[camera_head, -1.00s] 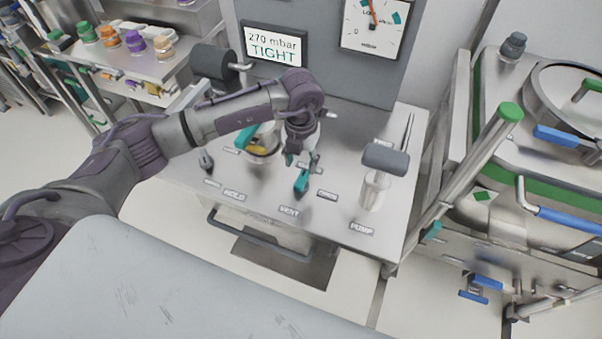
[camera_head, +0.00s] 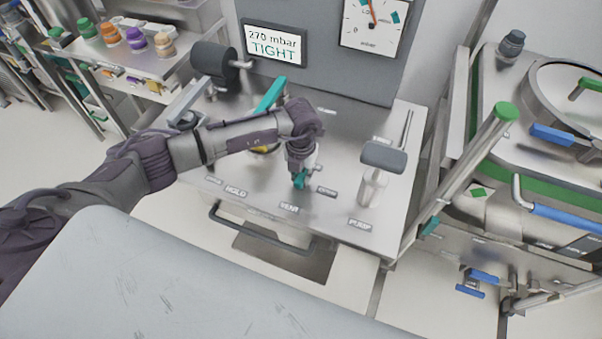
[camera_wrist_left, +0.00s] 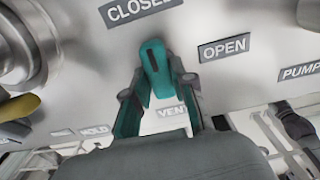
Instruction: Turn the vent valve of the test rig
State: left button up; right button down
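The vent valve's teal handle (camera_head: 299,183) stands on the steel bench above the VENT label (camera_head: 289,208). In the left wrist view the handle (camera_wrist_left: 156,68) points up toward the CLOSED label (camera_wrist_left: 140,8), with the OPEN label (camera_wrist_left: 224,47) to its right. My left gripper (camera_head: 299,174) is down over the handle and hides its pivot in the head view. In the wrist view its teal-lined fingers (camera_wrist_left: 157,82) lie along both sides of the handle and appear closed on it. My right gripper is not in view.
A display (camera_head: 275,46) reads 270 mbar TIGHT beside a dial gauge (camera_head: 374,22). A grey-topped pump (camera_head: 384,157) stands right of the valve. A long teal lever (camera_head: 271,94) lies behind my left arm. A drawer handle (camera_head: 262,233) runs along the front.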

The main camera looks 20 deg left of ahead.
pick_arm(q)
grip_shut()
jog(key=shift+f+m+b, duration=0.15)
jog(key=shift+m+b, duration=0.75)
jog(key=shift+b, duration=0.2)
jog(key=m+b, duration=1.2)
jog(key=b, duration=0.2)
jog(key=shift+w, duration=0.1)
jog(key=m+b, duration=0.2)
jog(key=m, duration=0.1)
jog(key=shift+b, duration=0.35)
jog(key=shift+r+m+b, duration=0.2)
jog(key=shift+m+b, duration=0.3)
jog(key=shift+m, duration=0.1)
